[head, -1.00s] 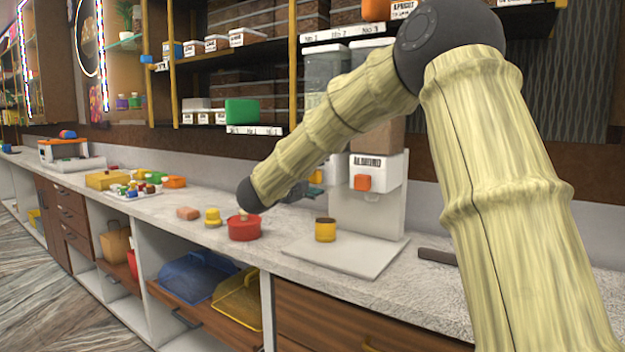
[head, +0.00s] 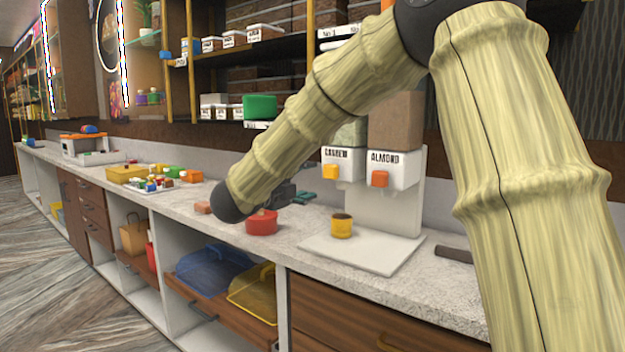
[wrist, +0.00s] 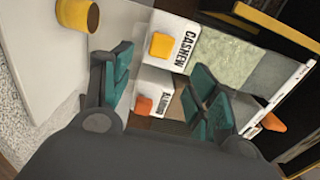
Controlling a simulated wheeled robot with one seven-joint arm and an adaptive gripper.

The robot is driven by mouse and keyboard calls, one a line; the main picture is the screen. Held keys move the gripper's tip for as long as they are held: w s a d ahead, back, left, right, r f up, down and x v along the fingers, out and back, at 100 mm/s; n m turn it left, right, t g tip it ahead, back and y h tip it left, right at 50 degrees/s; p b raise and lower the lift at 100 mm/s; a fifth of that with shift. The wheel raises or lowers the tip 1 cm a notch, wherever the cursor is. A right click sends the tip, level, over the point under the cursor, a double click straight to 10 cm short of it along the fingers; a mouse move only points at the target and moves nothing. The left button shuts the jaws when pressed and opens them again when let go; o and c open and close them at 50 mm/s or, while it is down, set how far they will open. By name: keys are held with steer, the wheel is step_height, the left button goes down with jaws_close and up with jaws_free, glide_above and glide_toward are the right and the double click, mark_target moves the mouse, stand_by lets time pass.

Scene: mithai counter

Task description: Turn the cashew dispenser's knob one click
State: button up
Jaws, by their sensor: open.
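The cashew dispenser (head: 341,156) is a white box labelled CASHEW under a clear bin of pale nuts, left of the almond dispenser (head: 396,164). Its knob (head: 331,171) is a yellow-orange block on the front. In the wrist view the cashew knob (wrist: 161,46) shows beyond and between my open teal fingers, apart from them. The orange almond knob (wrist: 143,105) also shows between the fingers, lower down. My gripper (wrist: 162,68) is open and empty. In the head view, my gripper (head: 303,197) is partly hidden behind my arm, left of the dispensers.
A yellow cup (head: 341,227) stands on the white base plate (head: 350,253) below the dispensers. A red pot (head: 262,223) sits left of the plate. A dark bar (head: 453,254) lies to the right. Shelves with boxes hang above the counter.

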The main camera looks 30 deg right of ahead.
steer(key=shift+s+a, duration=0.15)
steer(key=shift+a, duration=0.15)
steer(key=b+v, duration=0.1)
steer(key=v, duration=0.8)
stand_by(1.0)
